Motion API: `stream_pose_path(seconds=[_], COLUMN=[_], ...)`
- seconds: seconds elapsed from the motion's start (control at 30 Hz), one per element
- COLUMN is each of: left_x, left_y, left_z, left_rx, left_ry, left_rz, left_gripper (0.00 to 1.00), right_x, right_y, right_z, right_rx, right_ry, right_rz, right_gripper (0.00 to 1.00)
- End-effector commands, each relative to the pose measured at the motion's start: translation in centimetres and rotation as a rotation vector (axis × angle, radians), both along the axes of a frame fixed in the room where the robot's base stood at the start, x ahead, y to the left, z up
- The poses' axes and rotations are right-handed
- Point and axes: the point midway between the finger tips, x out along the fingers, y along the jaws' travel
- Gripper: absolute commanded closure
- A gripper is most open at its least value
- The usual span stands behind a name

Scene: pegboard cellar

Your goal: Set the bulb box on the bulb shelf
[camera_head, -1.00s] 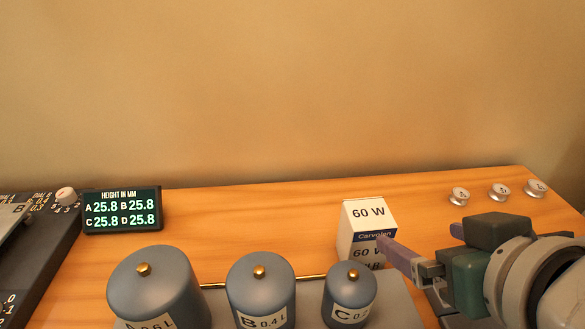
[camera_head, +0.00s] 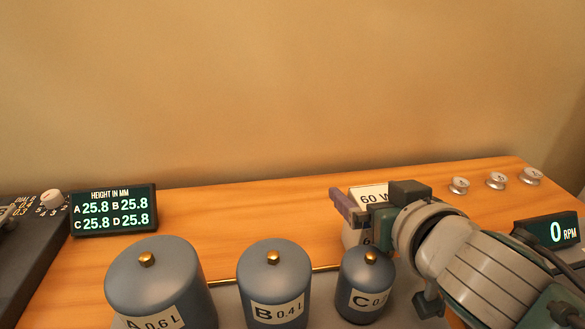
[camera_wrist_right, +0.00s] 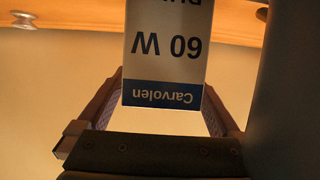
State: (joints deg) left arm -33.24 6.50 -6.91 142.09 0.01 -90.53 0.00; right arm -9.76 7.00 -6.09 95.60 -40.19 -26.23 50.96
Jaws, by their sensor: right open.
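The bulb box (camera_head: 372,192), white with a blue band and "60 W" on it, stands upright on the wooden bench. It is partly hidden behind my right gripper in the head view. My right gripper (camera_head: 350,204) is open at the box, one finger showing at the box's left side. In the right wrist view the box (camera_wrist_right: 165,45) appears upside down between the two spread fingers (camera_wrist_right: 164,85), with some gap beside it. I cannot tell whether either finger touches it. My left gripper is not in view. No bulb shelf can be made out.
Blue-grey lidded canisters A (camera_head: 155,285), B (camera_head: 274,285) and C (camera_head: 366,285) stand in front of the box, C closest. A height display (camera_head: 114,210) is at left, an RPM display (camera_head: 552,232) at right. Small silver knobs (camera_head: 495,181) sit at the back right.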

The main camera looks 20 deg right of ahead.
Motion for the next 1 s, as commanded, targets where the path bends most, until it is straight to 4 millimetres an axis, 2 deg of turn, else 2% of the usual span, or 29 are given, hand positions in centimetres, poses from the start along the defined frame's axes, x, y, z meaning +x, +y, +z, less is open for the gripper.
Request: stream_pose_path(seconds=[0.1, 0.33, 1.0], left_x=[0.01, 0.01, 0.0], left_y=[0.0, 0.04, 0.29], left_z=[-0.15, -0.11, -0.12], left_rx=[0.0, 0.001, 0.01], left_ry=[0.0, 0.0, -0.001], left_rz=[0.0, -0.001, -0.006], left_gripper=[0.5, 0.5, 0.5], right_x=[0.69, 0.71, 0.68], right_y=[-0.18, -0.17, -0.16], right_z=[-0.34, -0.32, -0.31], right_rx=[-0.002, -0.001, -0.001], right_ry=[0.001, 0.001, 0.001], right_rz=[0.001, 0.0, 0.0], right_gripper=[0.0, 0.02, 0.78])
